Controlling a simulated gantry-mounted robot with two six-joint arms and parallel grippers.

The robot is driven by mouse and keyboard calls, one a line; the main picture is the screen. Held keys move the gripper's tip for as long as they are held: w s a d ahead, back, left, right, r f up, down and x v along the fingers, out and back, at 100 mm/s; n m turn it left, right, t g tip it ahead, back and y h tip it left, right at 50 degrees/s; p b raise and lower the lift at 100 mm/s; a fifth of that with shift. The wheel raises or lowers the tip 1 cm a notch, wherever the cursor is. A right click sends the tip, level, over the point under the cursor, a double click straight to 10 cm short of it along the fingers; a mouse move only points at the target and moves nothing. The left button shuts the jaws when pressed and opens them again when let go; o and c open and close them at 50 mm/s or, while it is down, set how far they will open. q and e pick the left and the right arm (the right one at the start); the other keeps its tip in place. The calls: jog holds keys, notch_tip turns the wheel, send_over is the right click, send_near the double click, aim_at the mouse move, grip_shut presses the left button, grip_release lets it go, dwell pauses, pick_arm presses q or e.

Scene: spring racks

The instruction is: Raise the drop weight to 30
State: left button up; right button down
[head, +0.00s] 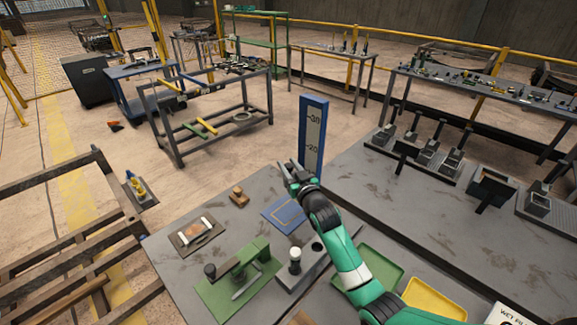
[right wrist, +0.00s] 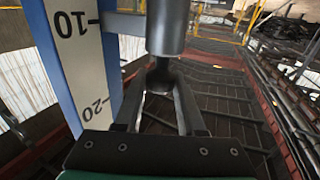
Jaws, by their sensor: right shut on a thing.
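The scale post (head: 313,135) is a tall blue board with a pale strip, standing at the back of the grey bench. Its 30 and 20 marks show in the head view. In the right wrist view the post (right wrist: 72,60) shows its 10 and 20 marks upside down. The drop weight (right wrist: 168,25) is a dark cylinder beside the scale, with a grey crossbar between it and the post near the 10 mark. My right gripper (right wrist: 160,88) is shut on the weight's narrow neck. In the head view my right gripper (head: 292,174) is just in front of the post, and the weight is hard to make out. My left gripper is out of view.
A blue mat (head: 284,214), a small wooden block (head: 239,196) and a dark board (head: 197,236) lie on the bench. A green press fixture (head: 238,281), a grey block with holes (head: 306,270) and green and yellow trays stand nearer. Dark fixtures line the right bench.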

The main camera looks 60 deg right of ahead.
dwell(0.7)
notch_tip(320, 180, up, 20)
jog(key=p, duration=1.6)
jog(key=shift+p, duration=0.3)
jog(key=c, duration=0.5)
grip_release()
jog(key=shift+s, duration=0.1)
jog(key=v, duration=1.1)
jog(key=shift+s+a+p, duration=0.2)
jog(key=shift+p, duration=0.1)
